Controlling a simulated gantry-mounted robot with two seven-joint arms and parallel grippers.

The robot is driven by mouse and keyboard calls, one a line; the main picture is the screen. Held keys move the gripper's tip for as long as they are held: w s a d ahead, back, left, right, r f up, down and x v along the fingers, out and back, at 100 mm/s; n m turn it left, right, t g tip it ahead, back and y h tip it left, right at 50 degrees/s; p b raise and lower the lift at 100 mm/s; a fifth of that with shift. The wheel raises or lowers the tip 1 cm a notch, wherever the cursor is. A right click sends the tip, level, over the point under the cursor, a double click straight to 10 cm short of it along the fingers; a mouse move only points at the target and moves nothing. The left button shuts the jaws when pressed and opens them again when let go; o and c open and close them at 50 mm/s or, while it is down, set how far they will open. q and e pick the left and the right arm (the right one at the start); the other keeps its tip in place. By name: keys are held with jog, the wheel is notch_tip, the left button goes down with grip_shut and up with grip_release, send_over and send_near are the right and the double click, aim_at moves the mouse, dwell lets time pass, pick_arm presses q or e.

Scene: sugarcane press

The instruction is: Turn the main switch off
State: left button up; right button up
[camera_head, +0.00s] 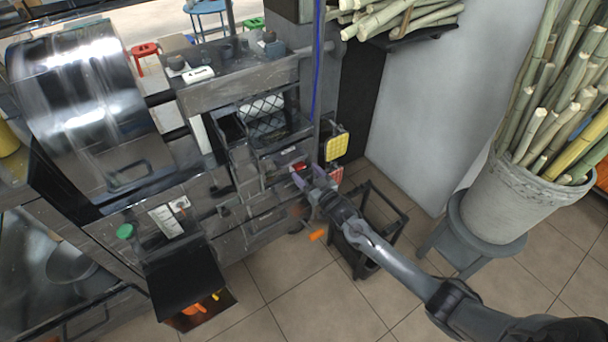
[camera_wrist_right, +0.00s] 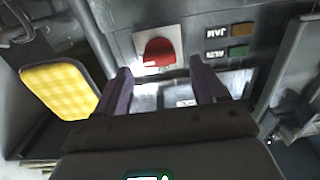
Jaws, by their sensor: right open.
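The main switch (camera_wrist_right: 158,52) is a red rotary knob on a white square plate, fixed to the grey machine panel in the right wrist view. In the head view a small red patch at the switch (camera_head: 299,166) shows just beyond my right gripper (camera_head: 309,176), partly hidden by it. My right gripper (camera_wrist_right: 160,66) is open, its two purple fingers pointing at the panel, one on each side of the knob. The knob appears just beyond the fingertips; I cannot tell whether they touch it. My left gripper is not in view.
Indicator blocks labelled JAM (camera_wrist_right: 243,30) and RUN (camera_wrist_right: 238,51) sit right of the switch. A yellow pad (camera_wrist_right: 60,90) stands at the left. In the head view, a black frame stand (camera_head: 398,218) and a bucket of cane (camera_head: 480,200) stand right of the press.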

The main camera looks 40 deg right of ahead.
aim_at(299, 166)
jog(key=shift+w+d+b, duration=0.1)
jog(key=shift+w+b, duration=0.2)
jog(key=shift+w, duration=0.75)
jog(key=c, duration=1.1)
jog(key=shift+o, duration=0.2)
